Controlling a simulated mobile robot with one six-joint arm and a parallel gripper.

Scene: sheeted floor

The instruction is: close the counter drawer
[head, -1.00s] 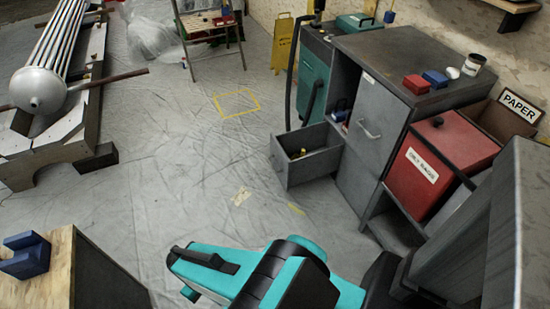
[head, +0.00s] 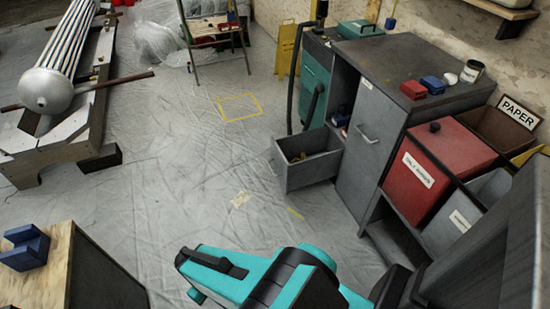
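The counter drawer (head: 310,171) is a grey metal box, pulled open from the grey counter (head: 372,130) in the middle of the head view. The drawer's front faces left, toward the open floor. My teal and black arm reaches in at the bottom of the view, in front of the drawer and apart from it. The end of my arm points left, but no gripper fingers can be made out.
Red and blue blocks (head: 414,89) and a jar (head: 472,71) stand on the counter. A red bin (head: 424,180) and a PAPER bin (head: 508,124) are at right. A wooden bench (head: 48,255) stands at lower left. The sheeted floor (head: 170,185) left of the drawer is clear.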

